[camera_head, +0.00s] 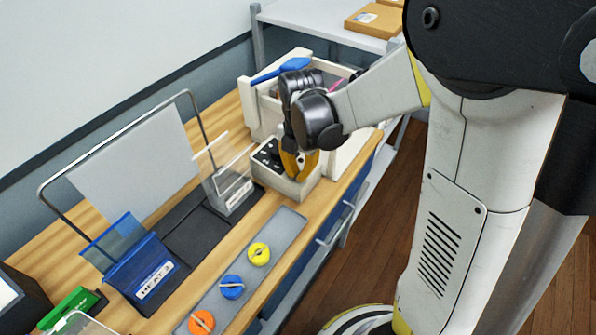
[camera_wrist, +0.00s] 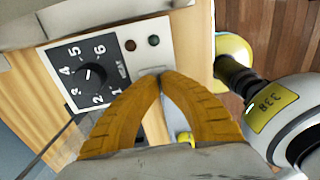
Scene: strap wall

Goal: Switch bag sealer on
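The bag sealer's pale control box (camera_head: 277,187) stands on the wooden bench, and its top panel (camera_wrist: 150,30) shows in the wrist view. The panel carries a black dial plate with a dark knob (camera_wrist: 95,74) and the numbers 1 to 6; the knob's mark seems to face the 3 to 4 side. Two small lamps, a reddish brown one (camera_wrist: 130,45) and a dark green one (camera_wrist: 154,41), look unlit. My gripper (camera_wrist: 160,78) has its yellow fingertips together over the panel's lower edge, beside a pale strip. Contact cannot be told. Any switch under the fingers is hidden.
A blue holder labelled HEAT 3 (camera_head: 143,275) and a clear upright panel (camera_head: 232,185) stand on the bench. A grey strip holds yellow (camera_head: 259,253), blue (camera_head: 231,287) and orange (camera_head: 201,322) discs. A white bin (camera_head: 258,108) with a blue-handled tool stands behind the box.

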